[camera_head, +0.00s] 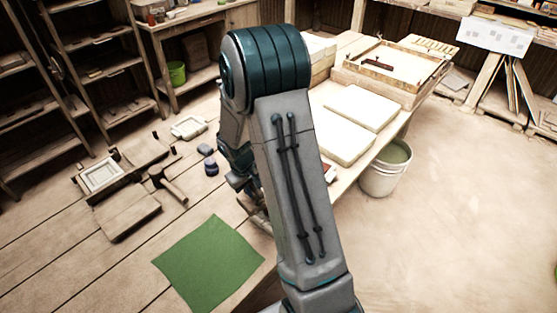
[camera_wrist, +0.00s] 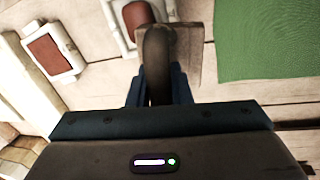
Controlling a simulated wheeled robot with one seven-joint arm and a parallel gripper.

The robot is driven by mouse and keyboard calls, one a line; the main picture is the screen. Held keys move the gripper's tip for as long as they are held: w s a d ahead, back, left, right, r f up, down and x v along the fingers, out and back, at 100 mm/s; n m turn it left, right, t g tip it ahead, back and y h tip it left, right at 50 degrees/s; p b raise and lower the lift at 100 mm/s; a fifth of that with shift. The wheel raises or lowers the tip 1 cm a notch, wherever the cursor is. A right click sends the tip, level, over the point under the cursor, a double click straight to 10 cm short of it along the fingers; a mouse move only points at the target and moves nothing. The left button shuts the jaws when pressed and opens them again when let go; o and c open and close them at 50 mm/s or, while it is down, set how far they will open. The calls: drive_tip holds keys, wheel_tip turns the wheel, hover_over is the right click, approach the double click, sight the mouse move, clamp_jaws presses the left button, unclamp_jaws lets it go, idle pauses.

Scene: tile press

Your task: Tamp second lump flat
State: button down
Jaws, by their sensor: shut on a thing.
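My gripper (camera_wrist: 158,92) is shut on the dark curved handle of a tamper (camera_wrist: 157,52), with a blue finger on each side. The tamper's flat brownish plate shows beyond the handle. A rounded red-brown lump (camera_wrist: 138,16) sits in a pale mould frame (camera_wrist: 118,30) at the top of the wrist view, partly hidden by the handle. I cannot tell whether the plate touches it. Another pale frame (camera_wrist: 72,48) at the left holds flat red-brown clay (camera_wrist: 45,54). In the head view my arm hides the tamper and most of this area.
A green cloth (camera_head: 208,262) lies near the table's front edge; it also shows in the wrist view (camera_wrist: 265,38). A mallet (camera_head: 168,187), a wooden board (camera_head: 130,216) and a small dark bottle (camera_head: 210,167) lie to the left. Pale slabs (camera_head: 362,107) and a bucket (camera_head: 383,178) are to the right.

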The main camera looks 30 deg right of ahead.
drive_tip(key=s+d+r+n+p, duration=0.1)
drive_tip(key=d+r+n+p, duration=0.15)
drive_tip(key=d+r, duration=0.4)
drive_tip(key=shift+m+t, duration=0.25)
drive_tip(key=shift+t, duration=0.05)
drive_tip(key=b+x, duration=0.1)
drive_tip(key=x, duration=0.1)
drive_tip(key=b+x, duration=0.2)
drive_tip(key=x, duration=0.1)
drive_tip(key=shift+s+a+f+b, duration=0.2)
drive_tip(key=shift+a+f+b, duration=0.1)
drive_tip(key=shift+a+f, duration=0.1)
drive_tip(key=shift+f+b, duration=0.2)
drive_tip(key=shift+b, duration=0.1)
